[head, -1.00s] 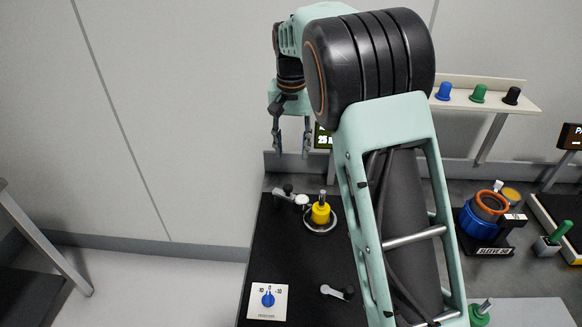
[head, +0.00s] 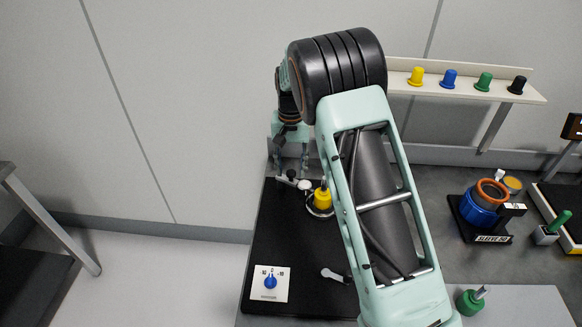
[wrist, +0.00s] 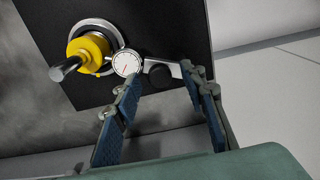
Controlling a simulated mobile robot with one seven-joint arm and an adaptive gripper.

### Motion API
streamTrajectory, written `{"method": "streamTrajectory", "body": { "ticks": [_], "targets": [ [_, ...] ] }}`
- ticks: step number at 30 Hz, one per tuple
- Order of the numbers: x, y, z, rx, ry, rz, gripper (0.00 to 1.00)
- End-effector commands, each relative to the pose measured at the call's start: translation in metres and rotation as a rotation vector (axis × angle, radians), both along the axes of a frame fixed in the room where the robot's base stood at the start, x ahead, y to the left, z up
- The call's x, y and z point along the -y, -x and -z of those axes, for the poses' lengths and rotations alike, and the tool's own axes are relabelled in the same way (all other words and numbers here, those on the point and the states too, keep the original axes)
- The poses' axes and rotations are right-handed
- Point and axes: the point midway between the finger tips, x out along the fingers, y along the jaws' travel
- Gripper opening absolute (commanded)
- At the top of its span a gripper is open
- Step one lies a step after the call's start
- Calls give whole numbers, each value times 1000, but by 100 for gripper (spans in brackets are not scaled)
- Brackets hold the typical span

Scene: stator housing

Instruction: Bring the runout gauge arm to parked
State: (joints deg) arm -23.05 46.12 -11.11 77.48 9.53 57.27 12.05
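The runout gauge arm (wrist: 185,70) is a grey lever with a white dial (wrist: 127,63) at one end and a black knob (wrist: 160,75) beside it. The dial stands next to the yellow plug (wrist: 88,53), which sits in a metal ring. In the head view the dial (head: 304,185) is left of the yellow plug (head: 322,198). My gripper (wrist: 163,82) is open and empty. Its fingers spread either side of the black knob in the wrist view, one near the dial and one near the lever; contact cannot be told. It also shows in the head view (head: 291,160), partly hidden by my arm.
A blue dial knob (head: 270,282) on a white plate and a small grey lever (head: 332,274) are on the black board (head: 285,240). A shelf (head: 530,97) with coloured caps is at the back. A blue and orange part (head: 481,205) stands right.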

Motion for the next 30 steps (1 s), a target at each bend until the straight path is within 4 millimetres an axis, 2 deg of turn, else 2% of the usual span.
{"method": "streamTrajectory", "body": {
  "ticks": [9,20,30],
  "targets": [
    [0,0,4,-1,0,0,38],
    [0,0,3,-1,1,0,0],
    [0,0,3,0,0,-3,0]
  ]
}}
